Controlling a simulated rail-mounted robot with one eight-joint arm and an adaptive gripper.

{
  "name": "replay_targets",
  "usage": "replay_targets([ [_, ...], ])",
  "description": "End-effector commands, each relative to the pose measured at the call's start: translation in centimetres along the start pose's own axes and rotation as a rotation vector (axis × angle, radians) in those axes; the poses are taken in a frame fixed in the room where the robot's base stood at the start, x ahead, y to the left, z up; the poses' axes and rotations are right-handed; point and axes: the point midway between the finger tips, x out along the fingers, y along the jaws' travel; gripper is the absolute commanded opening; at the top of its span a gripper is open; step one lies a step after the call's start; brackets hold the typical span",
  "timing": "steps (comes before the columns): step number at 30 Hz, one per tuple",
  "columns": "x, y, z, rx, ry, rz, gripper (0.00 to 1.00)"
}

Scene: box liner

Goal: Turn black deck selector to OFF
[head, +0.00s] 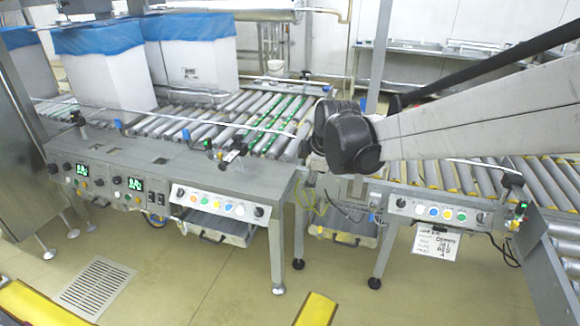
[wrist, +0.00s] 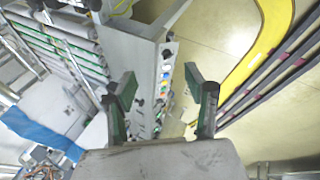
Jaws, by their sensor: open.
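Black selector knobs sit on light button panels, and I cannot tell which is the deck selector or how they are set. In the head view, the left panel (head: 219,205) has a black knob at its left end (head: 180,193) and another black knob at its right end (head: 258,212). The right panel (head: 440,213) also has black knobs at both ends. My gripper (wrist: 161,80) is open and empty in the wrist view, its dark green fingers apart above the colored-button panel. In the head view the fingers are hidden behind my wrist.
Grey control consoles (head: 130,165) with green displays stand in front of the roller conveyor (head: 240,122). White boxes with blue liners (head: 190,55) stand at the back left. A paper sign (head: 436,246) hangs below the right panel. A yellow floor barrier (head: 316,310) lies in front; floor between is clear.

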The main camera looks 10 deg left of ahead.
Motion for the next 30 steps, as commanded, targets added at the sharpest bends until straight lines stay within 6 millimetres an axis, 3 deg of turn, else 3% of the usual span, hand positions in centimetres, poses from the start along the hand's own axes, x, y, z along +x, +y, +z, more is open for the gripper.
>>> replay_targets([
  [1, 2.2, 0.3, -1.1, -0.061, 0.010, -0.008, 0.49],
  [6, 8.3, 0.6, -4.6, -0.276, 0.044, -0.030, 0.49],
  [12, 14.3, 0.1, -8.1, -0.485, 0.082, -0.045, 0.49],
  [15, 16.2, -0.2, -9.1, -0.548, 0.093, -0.049, 0.49],
  [25, 19.0, -0.6, -9.9, -0.594, 0.101, -0.052, 0.49],
  [30, 22.1, -0.8, -10.1, -0.593, 0.101, -0.051, 0.49],
])
